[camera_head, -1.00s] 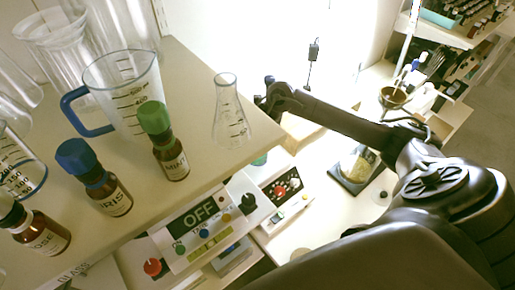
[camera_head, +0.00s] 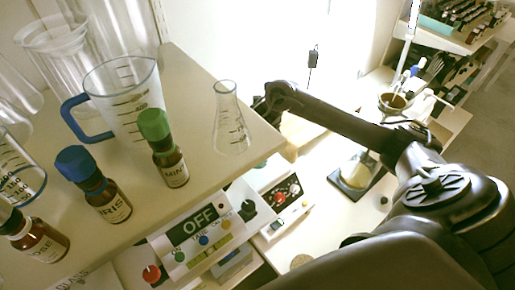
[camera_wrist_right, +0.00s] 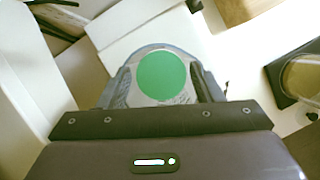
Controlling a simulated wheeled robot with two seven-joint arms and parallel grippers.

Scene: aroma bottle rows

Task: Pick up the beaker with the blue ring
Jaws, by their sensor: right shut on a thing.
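The beaker with the blue ring (camera_head: 25,185) stands on the shelf at the left edge of the head view. It is clear glass with dark graduations, and the ring runs around its lower part; it is partly cut off. My right gripper (camera_wrist_right: 162,85) is shut on a clear vessel with a round green face (camera_wrist_right: 162,76), seen end-on between the fingers in the wrist view. In the head view my right arm reaches behind the shelf's right edge, and its fingers are hidden there, well away from the blue-ringed beaker. My left gripper is not in view.
The shelf (camera_head: 200,75) holds a blue-handled jug (camera_head: 125,100), a conical flask (camera_head: 230,120), a green-capped bottle (camera_head: 165,150), a blue-capped bottle (camera_head: 95,185) and another brown bottle (camera_head: 38,235). An OFF panel (camera_head: 200,217) and a lower bench are beneath.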

